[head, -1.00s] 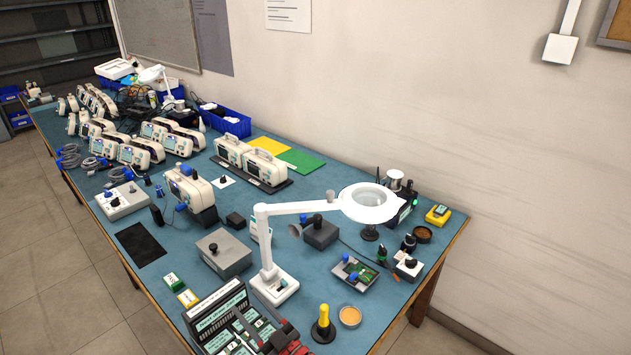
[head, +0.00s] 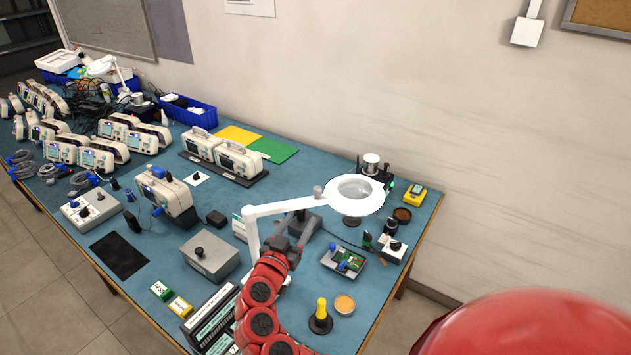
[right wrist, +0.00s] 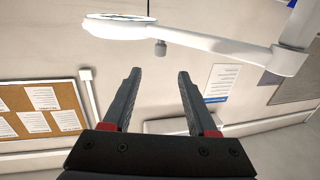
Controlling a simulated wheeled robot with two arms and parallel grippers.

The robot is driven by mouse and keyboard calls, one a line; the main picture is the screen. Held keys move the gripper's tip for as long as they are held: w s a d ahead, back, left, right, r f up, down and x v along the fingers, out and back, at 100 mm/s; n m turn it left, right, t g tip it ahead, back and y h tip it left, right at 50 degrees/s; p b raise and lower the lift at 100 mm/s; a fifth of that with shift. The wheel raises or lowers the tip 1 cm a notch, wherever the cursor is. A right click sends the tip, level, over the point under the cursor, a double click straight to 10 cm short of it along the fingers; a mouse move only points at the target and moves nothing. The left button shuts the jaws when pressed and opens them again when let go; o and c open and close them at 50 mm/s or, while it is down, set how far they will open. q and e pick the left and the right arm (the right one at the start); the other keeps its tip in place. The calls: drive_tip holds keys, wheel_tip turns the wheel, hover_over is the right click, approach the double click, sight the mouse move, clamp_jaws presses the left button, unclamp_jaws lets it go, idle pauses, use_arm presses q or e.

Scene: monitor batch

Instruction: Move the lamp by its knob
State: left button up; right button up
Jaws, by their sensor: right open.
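The white magnifier lamp (head: 290,206) stands on the bench, its ring head (head: 357,194) at the right end of its arm. Its small grey knob (head: 317,190) sits at the joint beside the ring. My right gripper (head: 302,228) is below the lamp arm, with my red arm hiding much of the lamp's base. In the right wrist view the gripper (right wrist: 158,75) is open and empty. There the knob (right wrist: 160,47) hangs beyond the fingertips, roughly in line with the gap and apart from them. My left gripper is not in view.
A grey box with a black knob (head: 210,253) stands left of my arm. A circuit board holder (head: 343,260), a yellow-handled tool (head: 321,312) and a round tin (head: 344,304) lie to the right. White devices (head: 222,155) and blue bins (head: 187,112) stand further back.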

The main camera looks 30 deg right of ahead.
sight(316, 193)
drive_tip(key=p+x, duration=0.6)
drive_tip(key=x, duration=0.9)
drive_tip(key=shift+x, duration=0.75)
drive_tip(key=shift+c, duration=0.2)
clamp_jaws()
drive_tip(key=shift+f, duration=0.1)
